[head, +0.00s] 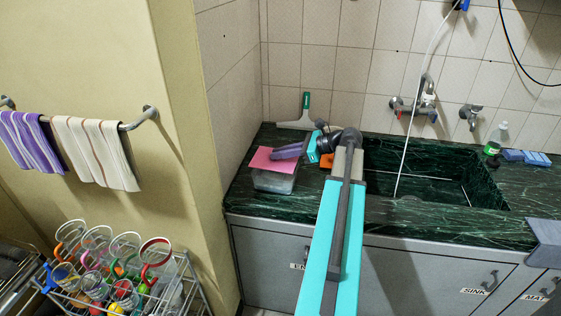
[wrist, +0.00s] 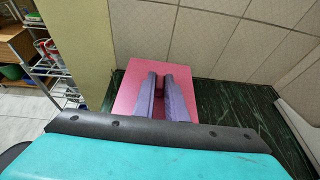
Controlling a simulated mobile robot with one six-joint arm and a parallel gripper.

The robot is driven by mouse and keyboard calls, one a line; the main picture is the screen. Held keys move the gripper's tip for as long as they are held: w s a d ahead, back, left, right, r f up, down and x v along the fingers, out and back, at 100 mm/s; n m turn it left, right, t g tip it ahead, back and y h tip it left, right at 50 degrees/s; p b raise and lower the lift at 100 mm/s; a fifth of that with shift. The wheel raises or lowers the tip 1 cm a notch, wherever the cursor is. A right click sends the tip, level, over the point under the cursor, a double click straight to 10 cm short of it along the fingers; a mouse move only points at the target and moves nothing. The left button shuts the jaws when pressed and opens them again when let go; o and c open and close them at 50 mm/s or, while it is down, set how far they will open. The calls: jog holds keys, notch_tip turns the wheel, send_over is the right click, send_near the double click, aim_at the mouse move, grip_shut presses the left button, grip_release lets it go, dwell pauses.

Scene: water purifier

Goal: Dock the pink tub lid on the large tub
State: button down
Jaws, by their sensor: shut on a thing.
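The pink tub lid (head: 262,161) is a flat square at the left end of the green counter. It is over the large clear tub (head: 274,182), whose walls show below it. I cannot tell whether the lid rests on the rim or hovers just above it. My gripper (head: 273,154) has purple fingers, shut on the middle of the lid from above. In the wrist view, the pink lid (wrist: 133,88) spreads around and beyond the fingers (wrist: 163,82) and hides the tub.
A green-handled squeegee (head: 305,106) leans at the back wall. An orange thing (head: 327,160) sits partly hidden beside my wrist. The sink basin (head: 430,180) is to the right. A rack of mugs (head: 120,270) stands at the lower left. A wall (head: 190,110) bounds the left.

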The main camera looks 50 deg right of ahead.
aim_at(286, 160)
jog(key=shift+f+p, duration=0.4)
jog(key=shift+f, duration=1.35)
jog(key=shift+f, duration=0.15)
jog(key=c, duration=1.8)
grip_release()
jog(key=shift+s+d+r, duration=0.1)
jog(key=shift+s+r, duration=0.1)
jog(key=b+v, duration=0.2)
jog(key=v, duration=0.9)
jog(key=shift+s+d+r, duration=0.15)
jog(key=shift+s+r, duration=0.1)
